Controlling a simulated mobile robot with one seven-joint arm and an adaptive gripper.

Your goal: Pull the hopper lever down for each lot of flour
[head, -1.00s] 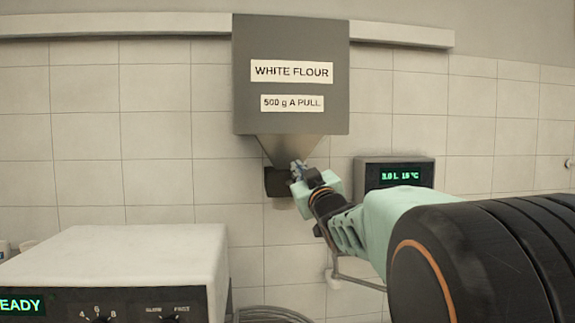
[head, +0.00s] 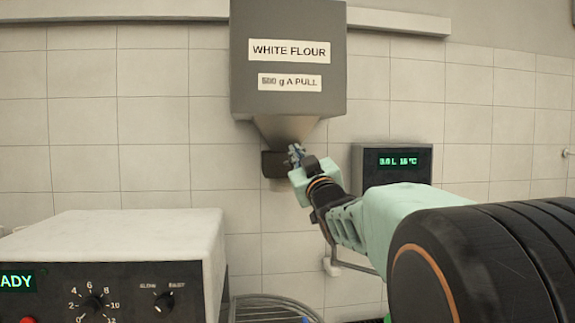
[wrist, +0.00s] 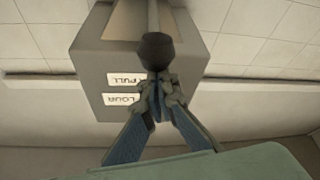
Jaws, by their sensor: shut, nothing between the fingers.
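The grey flour hopper (head: 288,104) hangs on the tiled wall, labelled WHITE FLOUR and 500 g A PULL. It also shows upside down in the wrist view (wrist: 88,55). A dark block (head: 273,165) sits below its funnel. The lever's dark round knob (wrist: 156,50) and pale rod show in the wrist view; my gripper hides the lever in the head view. My gripper (head: 296,153) is in front of the funnel mouth. In the wrist view my gripper (wrist: 159,88) is shut and empty, its tips right beside the knob. I cannot tell whether they touch it.
A white-topped machine (head: 120,240) with dials and a green display stands at the lower left. A wall unit (head: 395,172) with a green readout is right of the hopper, behind my arm. A round wire guard (head: 270,308) shows at the bottom centre.

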